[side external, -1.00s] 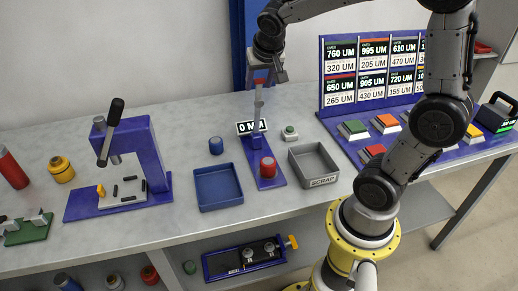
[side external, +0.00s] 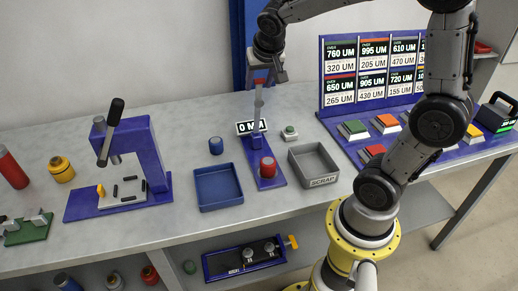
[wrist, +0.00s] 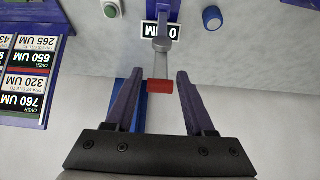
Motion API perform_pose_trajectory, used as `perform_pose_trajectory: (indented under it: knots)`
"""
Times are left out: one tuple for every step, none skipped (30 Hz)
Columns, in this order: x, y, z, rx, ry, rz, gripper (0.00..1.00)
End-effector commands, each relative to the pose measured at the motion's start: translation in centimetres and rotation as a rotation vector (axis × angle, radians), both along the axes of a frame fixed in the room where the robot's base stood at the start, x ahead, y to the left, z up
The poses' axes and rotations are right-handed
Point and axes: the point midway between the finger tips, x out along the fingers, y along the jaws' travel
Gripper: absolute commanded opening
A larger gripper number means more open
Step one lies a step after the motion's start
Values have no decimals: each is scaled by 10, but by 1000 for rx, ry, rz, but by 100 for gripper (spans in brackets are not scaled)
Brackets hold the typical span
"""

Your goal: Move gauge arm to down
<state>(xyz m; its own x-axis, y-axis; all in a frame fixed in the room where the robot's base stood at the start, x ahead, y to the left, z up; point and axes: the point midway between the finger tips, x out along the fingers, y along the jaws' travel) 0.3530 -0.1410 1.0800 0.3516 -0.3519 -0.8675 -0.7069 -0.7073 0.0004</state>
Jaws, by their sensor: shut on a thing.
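The gauge arm (side external: 258,108) is a grey lever standing upright above the blue gauge stand (side external: 257,147). A red part (side external: 268,167) stands on the gauge's blue base. My gripper (side external: 261,80) is at the top of the arm, shut on its red grip. In the wrist view the red grip (wrist: 160,86) lies between the two fingertips of my gripper (wrist: 159,78), and the lever runs away from it toward the display (wrist: 162,31). The exact finger contact is hard to see.
A blue tray (side external: 219,187) lies left of the gauge and a grey SCRAP tray (side external: 314,164) right of it. A blue part (side external: 216,146) and a green button (side external: 289,132) stand nearby. A lever press (side external: 130,150) is farther left; a button panel (side external: 352,130) is right.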

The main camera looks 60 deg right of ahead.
Motion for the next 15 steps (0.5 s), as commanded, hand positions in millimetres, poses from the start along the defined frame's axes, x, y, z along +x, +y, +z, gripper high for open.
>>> perform_pose_trajectory:
  knots:
    - [0,0,1,0,-2,0,0]
    - [0,0,1,0,-2,0,0]
    - [0,0,1,0,-2,0,0]
    - [0,0,1,0,-2,0,0]
    - [0,0,1,0,-2,0,0]
    - [0,0,1,0,-2,0,0]
    - [0,1,1,0,-3,1,0]
    - [-1,2,0,0,-3,1,0]
    - [-2,3,0,0,-3,1,0]
    - [-3,4,-1,0,-3,1,0]
    - [-4,6,-1,-1,-2,2,0]
    - [-6,8,-2,0,-2,2,0]
    - [-8,9,-3,0,-2,3,0]
    - [-9,10,-3,1,-2,2,0]
    - [-11,12,-5,1,-1,1,0]
